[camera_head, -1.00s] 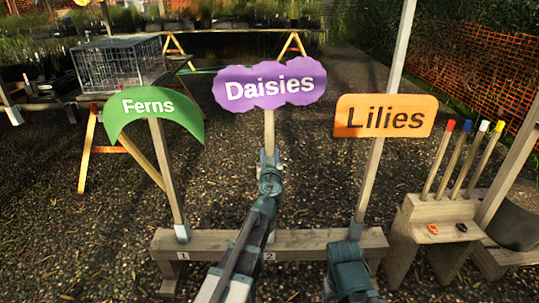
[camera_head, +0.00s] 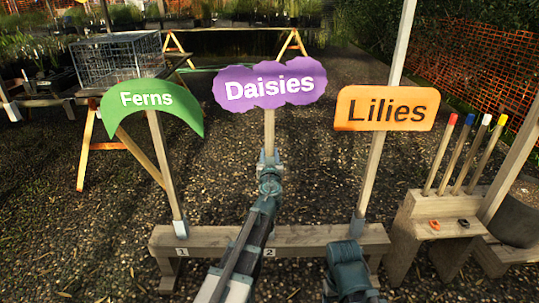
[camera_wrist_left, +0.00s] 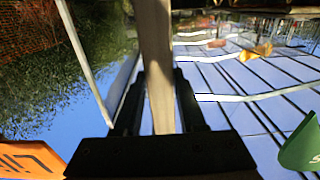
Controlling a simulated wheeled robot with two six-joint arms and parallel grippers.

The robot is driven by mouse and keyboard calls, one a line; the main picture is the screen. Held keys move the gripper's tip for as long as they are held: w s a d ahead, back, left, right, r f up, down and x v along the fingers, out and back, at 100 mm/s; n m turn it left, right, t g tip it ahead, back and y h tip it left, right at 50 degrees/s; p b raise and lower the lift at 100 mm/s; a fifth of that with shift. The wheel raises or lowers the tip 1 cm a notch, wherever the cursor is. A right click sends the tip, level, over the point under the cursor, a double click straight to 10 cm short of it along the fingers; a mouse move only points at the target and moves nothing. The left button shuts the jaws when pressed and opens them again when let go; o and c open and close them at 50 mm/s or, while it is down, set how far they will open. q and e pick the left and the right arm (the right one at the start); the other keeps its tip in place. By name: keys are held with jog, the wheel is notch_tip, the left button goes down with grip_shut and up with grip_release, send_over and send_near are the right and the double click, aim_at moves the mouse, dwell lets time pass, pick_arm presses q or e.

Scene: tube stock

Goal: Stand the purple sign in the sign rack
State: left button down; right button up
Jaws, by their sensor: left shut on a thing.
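The purple Daisies sign (camera_head: 270,84) stands about upright, its wooden stake (camera_head: 269,132) coming down into my left gripper (camera_head: 269,157). The gripper is shut on this stake, which also runs between its fingers in the left wrist view (camera_wrist_left: 157,70). The wooden sign rack (camera_head: 309,237) lies low in the head view, with number 1 at left and number 2 near my arm. The stake's lower end is hidden behind my left arm, so I cannot tell whether it is in a slot.
The green Ferns sign (camera_head: 151,100) stands in the rack at left, the orange Lilies sign (camera_head: 386,108) at right. A wooden stand (camera_head: 417,213) with coloured-tipped stakes is further right. A wire cage (camera_head: 116,60) sits behind left. Gravel lies behind the rack.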

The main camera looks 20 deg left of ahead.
pick_arm(q)
jog(key=shift+f, duration=0.15)
jog(key=shift+f+b, duration=1.4)
jog(key=shift+b, duration=0.1)
jog(key=shift+f+b, duration=1.45)
jog(key=shift+b, duration=0.05)
jog(key=shift+f+b, duration=0.55)
jog(key=shift+f, duration=0.05)
jog(key=shift+c, duration=2)
grip_release()
